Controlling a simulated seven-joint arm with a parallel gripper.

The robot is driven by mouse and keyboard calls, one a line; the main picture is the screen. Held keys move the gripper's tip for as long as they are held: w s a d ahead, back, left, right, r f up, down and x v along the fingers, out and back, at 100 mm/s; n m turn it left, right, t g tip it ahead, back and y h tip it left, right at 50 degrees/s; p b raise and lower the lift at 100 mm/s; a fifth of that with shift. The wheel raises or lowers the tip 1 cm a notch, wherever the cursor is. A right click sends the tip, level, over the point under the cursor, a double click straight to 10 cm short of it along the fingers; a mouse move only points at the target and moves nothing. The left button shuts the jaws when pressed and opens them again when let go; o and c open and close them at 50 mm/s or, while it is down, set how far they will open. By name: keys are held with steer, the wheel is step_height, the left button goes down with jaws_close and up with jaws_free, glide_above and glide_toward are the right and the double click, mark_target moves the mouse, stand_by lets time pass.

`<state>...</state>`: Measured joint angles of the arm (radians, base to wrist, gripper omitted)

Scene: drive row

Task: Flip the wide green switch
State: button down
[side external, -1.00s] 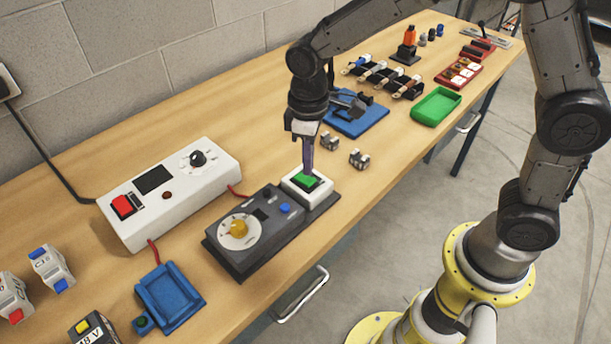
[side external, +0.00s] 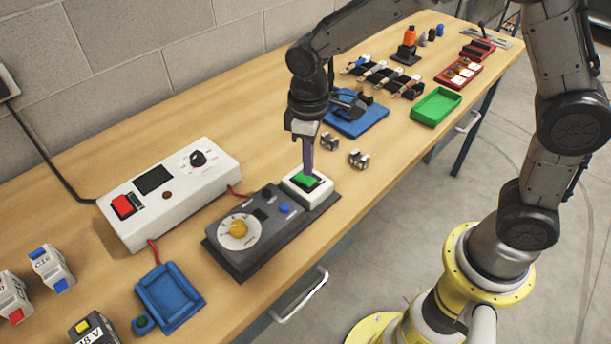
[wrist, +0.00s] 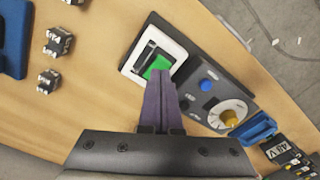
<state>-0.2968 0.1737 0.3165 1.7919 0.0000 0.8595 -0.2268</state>
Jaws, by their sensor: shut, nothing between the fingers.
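The wide green switch (side external: 306,180) sits in a white square housing at the right end of the dark grey control box (side external: 262,251). It also shows in the wrist view (wrist: 155,66), next to a dark part of its opening. My gripper (side external: 308,172) points down with its purple-grey fingers shut and empty. Its fingertips are at the switch, over the side toward the wall. In the wrist view the fingertips (wrist: 160,78) overlap the edge of the green rocker. I cannot tell whether they press on it.
The grey box carries a yellow knob (side external: 238,229) and a blue button (side external: 285,208). A white power unit (side external: 190,205) with a red switch stands behind. Small metal blocks (side external: 358,158) and a blue tray (side external: 360,122) lie beyond.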

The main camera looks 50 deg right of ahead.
steer(key=shift+f, duration=1.35)
stand_by(0.7)
steer(key=shift+r, duration=3.55)
step_height(320, 180, up, 6)
steer(key=t, duration=0.2)
glide_above(308, 179)
steer(key=s+d, duration=0.1)
steer(key=d, duration=0.2)
steer(key=s+d+r+m+t, duration=0.2)
steer(key=s+d+r+m, duration=0.1)
steer(key=s+d+r, duration=0.3)
steer(key=s+d+f+m+t, duration=0.1)
steer(key=s+d+f+m, duration=0.1)
steer(key=s, duration=1.1)
steer(key=shift+s+f+m+t, duration=0.15)
steer(key=shift+f+m+t, duration=0.15)
steer(key=shift+f+m, duration=0.35)
